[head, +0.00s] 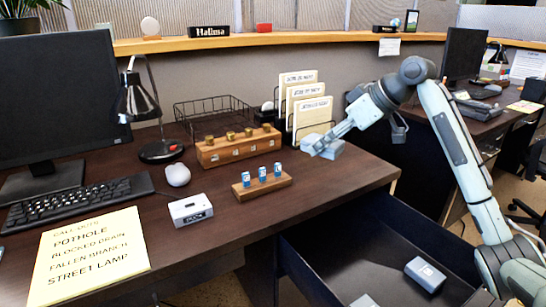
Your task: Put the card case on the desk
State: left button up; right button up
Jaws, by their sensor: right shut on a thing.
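My right gripper (318,143) reaches in from the right and is shut on a small pale blue-grey box, which I take to be the card case (331,151). The gripper's fingers partly cover it. The case shows over the back right part of the dark wooden desk (345,178), in front of the paper rack. I cannot tell whether it touches the desk top or is held just above it. My left gripper is not in view.
An open drawer (345,249) below the desk's right side holds a grey-blue box (425,273). A wooden block with blue tags (262,186), a white device (190,209) and a paper rack (307,106) stand on the desk. The right front desk top is clear.

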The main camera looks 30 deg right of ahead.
jog(key=w+d+f, duration=0.1)
jog(key=w+f, duration=0.1)
jog(key=w, duration=0.1)
jog(key=w+d+f, duration=0.2)
jog(key=w, duration=0.2)
jog(key=w+d+f, duration=0.2)
jog(key=w+f, duration=0.1)
jog(key=shift+w, duration=0.15)
notch_tip(320, 180, down, 4)
jog(key=shift+r, duration=0.1)
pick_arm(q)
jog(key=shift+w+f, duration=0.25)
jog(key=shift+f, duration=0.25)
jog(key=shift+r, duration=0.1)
